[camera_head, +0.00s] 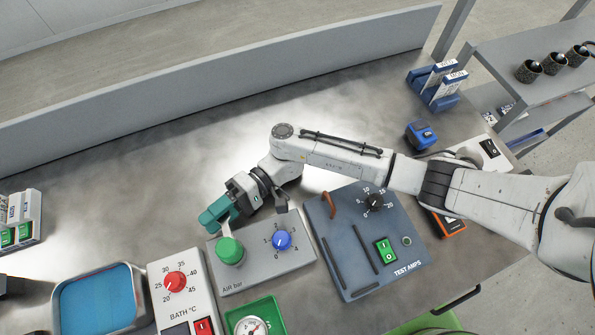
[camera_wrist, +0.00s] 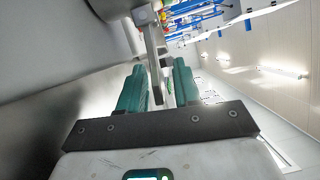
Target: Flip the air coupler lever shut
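The AIR bar box (camera_head: 262,263) stands on the bench, with a round green knob (camera_head: 230,250) and a blue dial (camera_head: 282,240) on top. My gripper (camera_head: 218,214) has teal fingers and is low over the bench, just behind the green knob. In the wrist view my gripper (camera_wrist: 158,88) has its two fingers apart. A narrow grey metal bar (camera_wrist: 156,52) with a small block at its end shows before and partly between the fingers. It may be the coupler lever. I cannot tell whether the fingers touch it.
The TEST AMPS box (camera_head: 372,245) stands right of the AIR bar box, under my arm. The BATH box (camera_head: 180,290), a blue tray (camera_head: 98,298) and a green gauge tray (camera_head: 266,308) are in front and left.

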